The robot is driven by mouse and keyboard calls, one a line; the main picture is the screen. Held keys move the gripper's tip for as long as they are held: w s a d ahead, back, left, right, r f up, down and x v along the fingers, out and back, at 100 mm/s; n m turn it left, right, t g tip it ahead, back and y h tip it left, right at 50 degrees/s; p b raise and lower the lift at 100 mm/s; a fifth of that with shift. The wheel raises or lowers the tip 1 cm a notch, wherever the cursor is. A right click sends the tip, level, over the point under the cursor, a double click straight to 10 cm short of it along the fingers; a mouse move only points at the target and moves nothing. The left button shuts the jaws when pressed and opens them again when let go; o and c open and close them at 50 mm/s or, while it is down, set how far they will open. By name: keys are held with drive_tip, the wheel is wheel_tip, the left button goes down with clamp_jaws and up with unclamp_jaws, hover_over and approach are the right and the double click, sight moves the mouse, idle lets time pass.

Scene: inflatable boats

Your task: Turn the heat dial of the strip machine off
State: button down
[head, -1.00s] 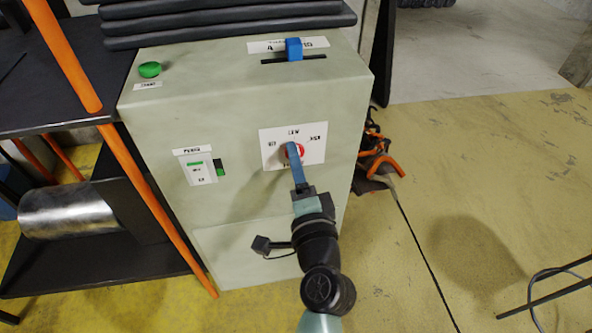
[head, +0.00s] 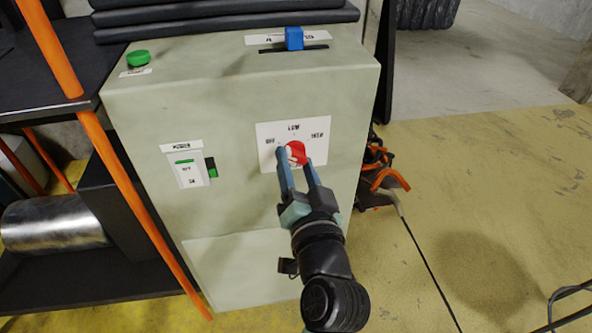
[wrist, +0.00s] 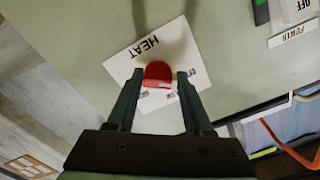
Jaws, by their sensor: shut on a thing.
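The strip machine (head: 240,105) is a pale grey-green cabinet. Its heat dial (head: 296,153) is a red knob on a white label plate (head: 320,127) on the front face, with OFF at the left, LOW at the top and HIGH at the right. The dial also shows in the wrist view (wrist: 158,73), beside the word HEAT. My gripper (head: 296,158) reaches up from below and is shut on the dial, one finger on each side. The fingers hide part of the dial and plate, and I cannot clearly read where the dial points.
A power switch (head: 189,168) sits left of the dial. A green button (head: 138,57) and a blue slider (head: 294,38) are on top. A dark shelf with orange posts (head: 130,190) stands close at the left. The yellow floor at right is mostly clear.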

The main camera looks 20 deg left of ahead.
drive_tip(key=shift+n, duration=0.5)
drive_tip(key=shift+c, duration=1.5)
unclamp_jaws()
drive_tip(key=shift+s+d, duration=0.1)
drive_tip(key=v, duration=1.2)
drive_tip(key=shift+s+d+p, duration=0.2)
drive_tip(key=shift+s+p, duration=0.1)
drive_tip(key=shift+p, duration=0.1)
